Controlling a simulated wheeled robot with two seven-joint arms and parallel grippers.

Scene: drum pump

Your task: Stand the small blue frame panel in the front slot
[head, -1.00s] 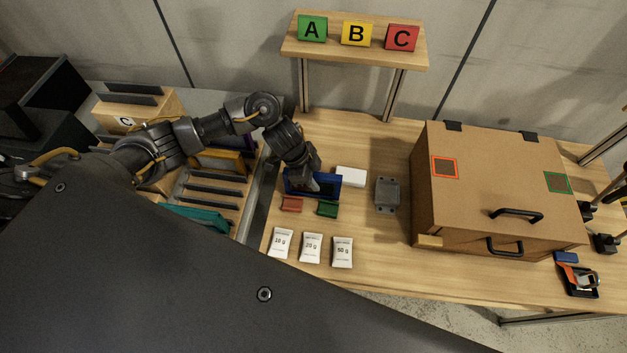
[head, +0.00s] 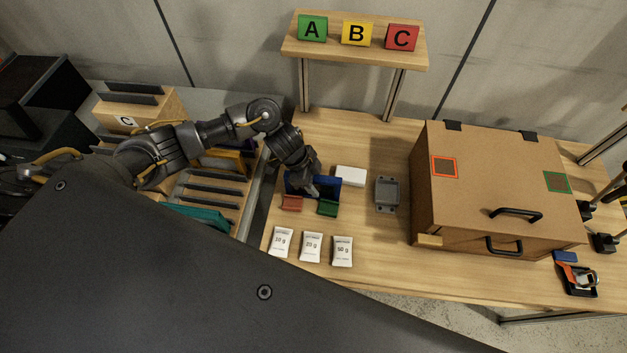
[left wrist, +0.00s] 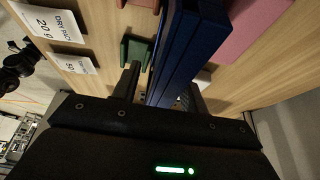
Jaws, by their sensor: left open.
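The small blue frame panel (head: 328,183) stands upright on the wooden table, behind a red block (head: 291,203) and a green block (head: 327,208). In the left wrist view the panel (left wrist: 188,45) runs down between the fingers of my left gripper (left wrist: 160,90). The gripper is open, with one finger on each side of the panel. In the head view my left gripper (head: 311,186) is over the panel and hides part of it. A slotted wooden rack (head: 208,199) is at the left, partly hidden by my arm. My right gripper is not in view.
A teal panel (head: 199,218) is at the rack's near end. A white box (head: 351,176) and a grey box (head: 387,194) lie right of the panel. Several white packets (head: 311,247) lie in front. A large brown box (head: 490,190) fills the table's right.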

